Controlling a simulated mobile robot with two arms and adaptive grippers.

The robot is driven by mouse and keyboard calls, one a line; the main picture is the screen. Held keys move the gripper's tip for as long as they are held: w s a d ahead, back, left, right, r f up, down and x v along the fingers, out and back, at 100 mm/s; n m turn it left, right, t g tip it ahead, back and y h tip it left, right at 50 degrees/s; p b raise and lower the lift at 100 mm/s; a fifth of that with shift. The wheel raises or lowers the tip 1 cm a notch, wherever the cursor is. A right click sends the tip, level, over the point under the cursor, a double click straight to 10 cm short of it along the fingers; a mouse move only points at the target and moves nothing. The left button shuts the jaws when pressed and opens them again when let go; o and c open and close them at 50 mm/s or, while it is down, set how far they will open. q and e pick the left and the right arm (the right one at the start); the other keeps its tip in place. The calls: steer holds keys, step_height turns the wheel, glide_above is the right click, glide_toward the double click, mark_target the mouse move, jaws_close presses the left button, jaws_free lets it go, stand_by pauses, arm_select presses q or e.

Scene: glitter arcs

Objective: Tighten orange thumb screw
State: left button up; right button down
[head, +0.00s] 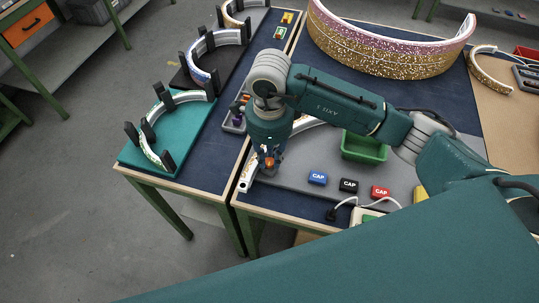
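My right gripper (268,168) points down at the left end of a pale curved arc piece (246,178) on the grey mat. Small orange spots show among its fingers; the orange thumb screw (269,161) seems to be there, mostly hidden. I cannot tell whether the fingers touch it or are closed on it. My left gripper is not in view.
Blue (317,178), black (348,186) and red (381,192) CAP blocks lie right of the gripper, before a green bin (364,147). A large glittery arc (385,50) stands behind. A teal board (150,135) with a clamped arc is left.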

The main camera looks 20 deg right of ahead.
mark_target(269, 161)
steer(key=shift+w+m+b, duration=0.1)
steer(key=shift+m+b, duration=0.3)
steer(key=shift+b, duration=0.2)
steer(key=c, duration=1.5)
jaws_free()
steer(key=shift+c, duration=0.2)
step_height(269, 161, up, 12)
